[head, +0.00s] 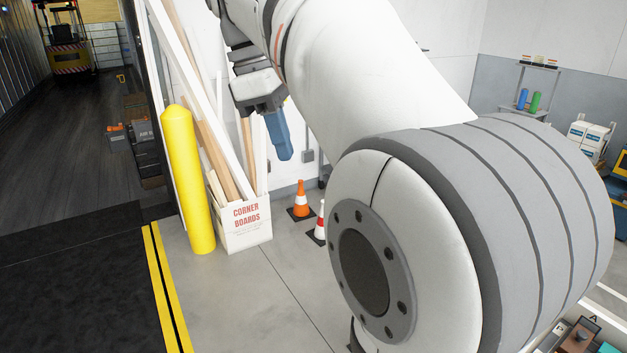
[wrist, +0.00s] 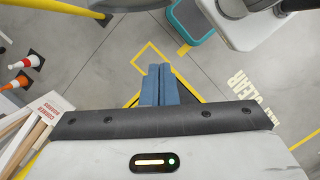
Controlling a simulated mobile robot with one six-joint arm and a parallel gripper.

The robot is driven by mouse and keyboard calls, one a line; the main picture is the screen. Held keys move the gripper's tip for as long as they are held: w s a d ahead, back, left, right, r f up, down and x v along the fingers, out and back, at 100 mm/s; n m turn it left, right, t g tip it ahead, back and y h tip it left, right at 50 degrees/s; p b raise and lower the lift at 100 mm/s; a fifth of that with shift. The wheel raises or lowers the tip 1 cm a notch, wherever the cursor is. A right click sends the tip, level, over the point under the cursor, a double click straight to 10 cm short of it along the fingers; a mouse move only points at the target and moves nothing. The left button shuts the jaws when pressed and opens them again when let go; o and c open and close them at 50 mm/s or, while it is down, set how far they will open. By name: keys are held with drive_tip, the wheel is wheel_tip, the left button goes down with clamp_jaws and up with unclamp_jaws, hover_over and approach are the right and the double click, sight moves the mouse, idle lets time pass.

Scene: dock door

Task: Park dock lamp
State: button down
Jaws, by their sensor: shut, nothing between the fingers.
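I cannot make out the dock lamp in either view; my arm covers much of the head view. My gripper (head: 283,157) hangs downward in the upper middle of the head view, in front of the white wall and right of the leaning boards. Its blue fingers are closed together and empty. In the wrist view, the two blue fingers of my gripper (wrist: 154,66) lie side by side at the centre, over the grey floor with yellow marking lines. Nothing is seen touching the fingers.
A yellow post (head: 184,180) and a corner boards box (head: 246,232) with tall boards stand below and left of the gripper. Two traffic cones (head: 301,200) stand by the wall. A dark trailer opening (head: 70,130) is at left. A teal bin (wrist: 190,32) is on the floor.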

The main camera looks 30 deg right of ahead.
drive_tip(key=s+d+f+p, duration=0.1)
drive_tip(key=s+d+f, duration=0.2)
drive_tip(key=f, duration=0.3)
drive_tip(key=shift+s+d+f, duration=0.2)
drive_tip(key=shift+d+f, duration=0.05)
drive_tip(key=shift+d, duration=0.5)
